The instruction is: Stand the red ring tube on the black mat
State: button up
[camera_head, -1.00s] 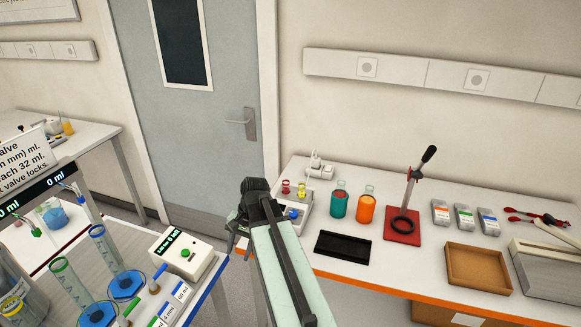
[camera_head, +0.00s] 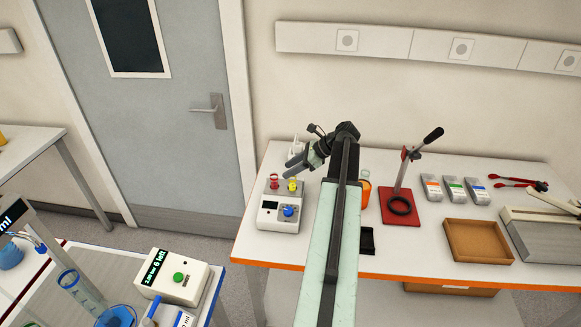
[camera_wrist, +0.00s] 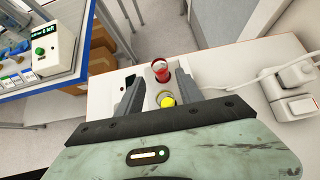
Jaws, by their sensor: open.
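The red ring tube (camera_head: 274,181) stands in the white device with a blue knob (camera_head: 289,211). A yellow ring tube (camera_head: 293,184) stands beside it. In the wrist view, the red ring tube (camera_wrist: 160,71) lies ahead between my open finger tips, and the yellow one (camera_wrist: 167,101) is nearer my palm. My gripper (camera_head: 291,164) is open and empty, over the back of the device; I cannot tell its exact height. The black mat (camera_head: 367,241) lies on the bench to the right, mostly hidden behind my arm.
An orange flask (camera_head: 366,194) stands partly behind my arm, near a red press stand (camera_head: 402,219) with an upright lever. Several labelled boxes and a brown tray (camera_head: 478,241) are farther right.

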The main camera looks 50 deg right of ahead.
aim_at(274, 178)
jog(key=b+x, duration=0.4)
jog(key=x, duration=0.3)
jog(key=shift+s+f, duration=0.1)
jog(key=shift+f, duration=0.1)
jog(key=shift+w+a+f+b, duration=0.25)
jog(key=shift+w+f+b, duration=0.1)
jog(key=shift+w+b, duration=0.2)
grip_shut()
